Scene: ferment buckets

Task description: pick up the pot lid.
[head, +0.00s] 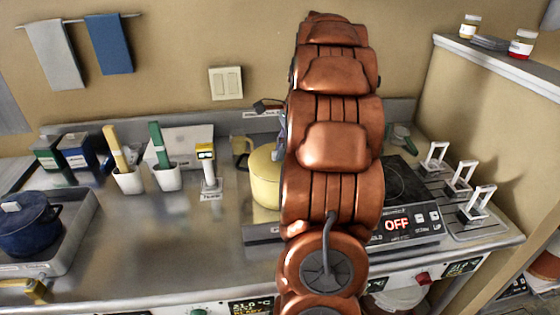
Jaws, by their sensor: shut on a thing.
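A yellow pot (264,178) stands near the middle of the steel counter. My copper-coloured arm hides its right side, and I cannot tell whether a lid is on it. A dark blue pot (27,232) with a blue lid (24,209) and a pale handle sits in a grey tray at the far left. My arm reaches over the counter, and my gripper is hidden behind it. What the gripper holds does not show.
A tray (76,238) holds the blue pot. Two white holders (128,180) (167,177) with yellow and green handles stand left of the yellow pot. A hob (405,226) reading OFF and several upright white handles (458,180) are at right. The counter's left middle is clear.

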